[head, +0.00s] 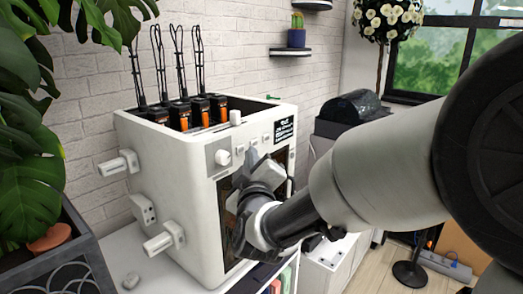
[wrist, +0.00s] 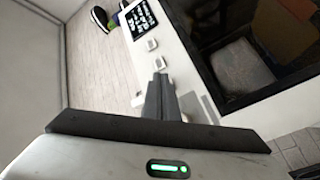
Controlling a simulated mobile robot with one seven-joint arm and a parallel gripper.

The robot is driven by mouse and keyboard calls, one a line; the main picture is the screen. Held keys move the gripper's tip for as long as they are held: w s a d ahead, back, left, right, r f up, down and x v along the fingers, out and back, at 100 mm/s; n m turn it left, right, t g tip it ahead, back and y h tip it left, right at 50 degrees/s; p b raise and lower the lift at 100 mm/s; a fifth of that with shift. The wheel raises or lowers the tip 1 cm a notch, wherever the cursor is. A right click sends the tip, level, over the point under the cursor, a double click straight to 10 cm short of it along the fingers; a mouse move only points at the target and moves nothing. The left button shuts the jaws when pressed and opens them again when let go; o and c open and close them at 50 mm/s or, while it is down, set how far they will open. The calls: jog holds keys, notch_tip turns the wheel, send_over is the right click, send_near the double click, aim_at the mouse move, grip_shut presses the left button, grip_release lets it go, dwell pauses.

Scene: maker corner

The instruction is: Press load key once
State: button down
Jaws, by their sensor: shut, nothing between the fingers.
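The white 3D printer (head: 165,185) stands on a white cabinet. Its front panel has a row of small square keys, one (head: 265,138) showing right of my fingers in the head view. Two keys show in the wrist view, a farther one (wrist: 152,44) and a nearer one (wrist: 160,63) just beyond my fingertips. Which is the load key I cannot read. My gripper (head: 252,155) is shut and empty, its tips close to the panel at the key row; it also shows in the wrist view (wrist: 158,78). Whether the tips touch a key I cannot tell.
A dark screen (head: 284,130) sits right of the keys, and a round knob (head: 223,157) on a grey plate left of them. Spool holders (head: 120,163) stick out of the printer's left side. A leafy plant (head: 30,140) crowds the left edge.

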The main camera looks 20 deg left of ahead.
jog(key=shift+a, duration=0.1)
dwell(0.6)
jog(key=shift+w+a, duration=0.2)
jog(key=shift+a, duration=0.1)
jog(key=shift+w+a+b, duration=0.1)
jog(key=shift+a+b, duration=0.25)
jog(key=shift+b, duration=0.05)
dwell(0.5)
dwell(0.4)
jog(key=shift+s+d+b, duration=0.3)
jog(key=shift+d, duration=0.4)
jog(key=shift+d, duration=0.1)
jog(key=d, duration=0.1)
jog(key=s+d+b, duration=0.1)
jog(key=d, duration=0.1)
jog(key=s+d, duration=0.1)
jog(key=shift+d, duration=0.25)
dwell(0.3)
